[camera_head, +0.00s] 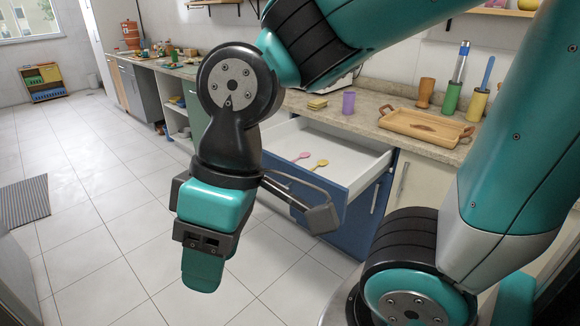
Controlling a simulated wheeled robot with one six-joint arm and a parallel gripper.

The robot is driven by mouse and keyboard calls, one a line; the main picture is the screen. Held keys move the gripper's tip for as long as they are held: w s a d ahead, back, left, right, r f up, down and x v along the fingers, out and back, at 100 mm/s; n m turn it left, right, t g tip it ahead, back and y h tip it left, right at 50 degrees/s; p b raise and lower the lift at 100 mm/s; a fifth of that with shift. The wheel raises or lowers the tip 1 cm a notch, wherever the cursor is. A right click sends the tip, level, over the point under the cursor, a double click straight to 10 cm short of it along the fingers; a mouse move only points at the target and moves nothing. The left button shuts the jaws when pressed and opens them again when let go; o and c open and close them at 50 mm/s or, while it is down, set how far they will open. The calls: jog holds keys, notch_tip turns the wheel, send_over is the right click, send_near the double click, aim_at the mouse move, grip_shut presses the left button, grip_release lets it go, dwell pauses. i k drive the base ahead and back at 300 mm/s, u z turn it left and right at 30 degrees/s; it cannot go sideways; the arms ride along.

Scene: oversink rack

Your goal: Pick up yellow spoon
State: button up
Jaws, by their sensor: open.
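The yellow spoon (320,163) lies flat in the white interior of an open drawer (345,150) with a blue front. A pink spoon (302,156) lies just to its left in the same drawer. My gripper (203,268) hangs pointing down over the floor, left of the drawer and apart from both spoons. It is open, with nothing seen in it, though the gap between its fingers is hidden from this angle. Part of my arm and a grey bracket cover the drawer's left end and part of its front.
The counter above the drawer holds a wooden tray (425,127), a purple cup (348,102), yellow sponges (317,103) and several tall cups and utensils at the right. A cabinet with open shelves stands behind my arm. The tiled floor (110,230) at left is largely clear, with a striped mat (24,201).

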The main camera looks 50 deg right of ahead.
aim_at(321, 162)
jog(key=z, duration=0.05)
jog(key=i, duration=0.7)
jog(key=z, duration=0.75)
jog(key=i, duration=0.65)
jog(key=z, duration=0.45)
